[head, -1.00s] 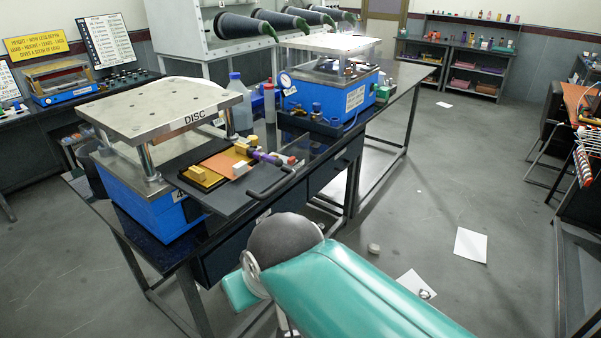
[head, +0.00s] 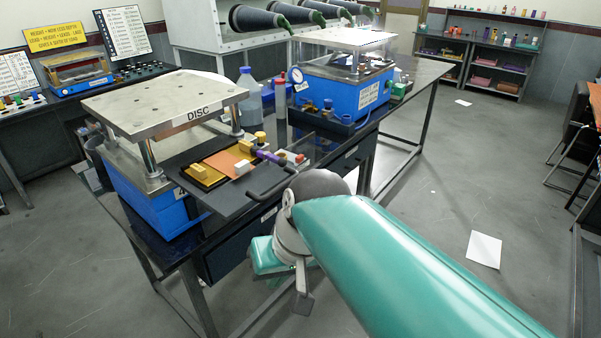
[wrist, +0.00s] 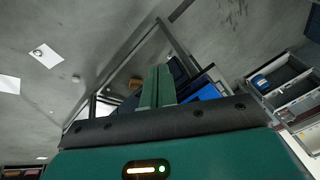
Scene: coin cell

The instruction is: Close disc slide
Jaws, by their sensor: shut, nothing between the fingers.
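The DISC press (head: 165,100) stands at the left end of the dark bench, with a metal top plate on posts over a blue base. Its disc slide (head: 238,198), a dark flat tray with a black bar handle (head: 273,185), sticks out toward the front right. Gold, orange, purple and white pieces lie on the slide. My gripper (wrist: 158,75) shows in the wrist view with its green fingers together and empty. It is apart from the slide. In the head view my arm is in front of the bench, below and right of the handle, and the fingers cannot be made out.
A second blue press (head: 345,85) stands farther along the bench (head: 425,75). Bottles (head: 249,98) stand between the presses. Bench legs and drawers lie below the slide. The floor (head: 430,200) to the right is open, with a paper sheet (head: 484,249) on it.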

